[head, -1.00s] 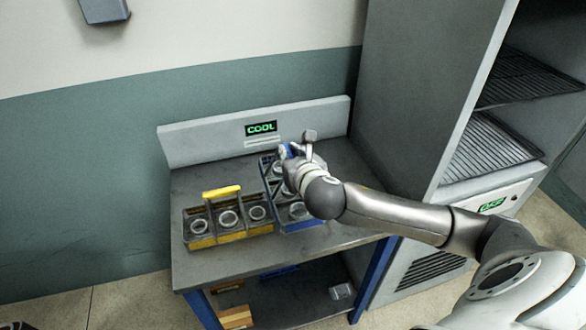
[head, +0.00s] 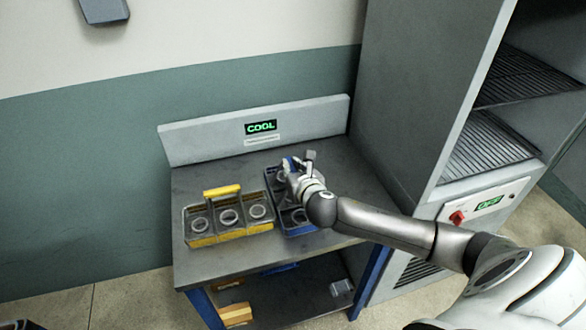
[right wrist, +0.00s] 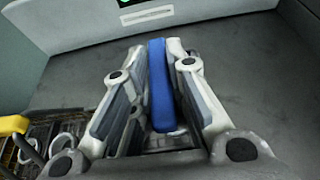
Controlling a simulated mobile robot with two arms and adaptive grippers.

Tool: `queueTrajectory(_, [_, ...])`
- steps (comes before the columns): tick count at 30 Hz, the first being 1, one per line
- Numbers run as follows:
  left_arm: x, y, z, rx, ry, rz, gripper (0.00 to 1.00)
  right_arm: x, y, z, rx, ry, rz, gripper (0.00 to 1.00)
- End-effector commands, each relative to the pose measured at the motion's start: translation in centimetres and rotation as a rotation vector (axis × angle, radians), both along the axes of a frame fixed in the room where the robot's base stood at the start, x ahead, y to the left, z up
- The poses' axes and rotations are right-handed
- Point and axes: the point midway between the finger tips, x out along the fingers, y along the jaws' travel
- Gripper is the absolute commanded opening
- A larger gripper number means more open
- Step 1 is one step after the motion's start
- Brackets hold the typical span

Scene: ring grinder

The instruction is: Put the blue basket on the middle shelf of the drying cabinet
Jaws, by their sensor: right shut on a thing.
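The blue basket (head: 299,221) stands on the workbench, with ring-shaped parts in it, partly hidden by my right arm. My right gripper (head: 297,168) is at the basket's top. In the right wrist view my right gripper (right wrist: 161,95) is shut on the blue handle (right wrist: 159,80), which lies between its two fingers. The drying cabinet (head: 420,90) stands at the right, its front open, with wire shelves (head: 490,146) showing and an OFF display below. My left gripper is not in view.
A yellow basket (head: 228,238) with rings stands close left of the blue one; its edge also shows in the right wrist view (right wrist: 14,125). The bench top (head: 345,175) has a raised back panel (head: 200,145) with a COOL display. The cabinet's side wall rises right of the bench.

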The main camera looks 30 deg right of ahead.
Motion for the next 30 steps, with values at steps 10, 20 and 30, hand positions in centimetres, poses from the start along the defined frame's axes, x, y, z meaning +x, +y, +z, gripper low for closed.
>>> queueTrajectory(10, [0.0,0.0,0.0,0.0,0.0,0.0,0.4,0.0,0.0,-0.1,0.0,0.0,0.0,0.37])
queueTrajectory(20, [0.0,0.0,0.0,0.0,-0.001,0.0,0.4,-0.2,0.1,0.1,0.0,0.0,0.0,0.37])
queueTrajectory(30, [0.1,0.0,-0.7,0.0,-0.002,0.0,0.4,-4.4,1.0,1.6,-0.001,0.0,0.002,0.37])
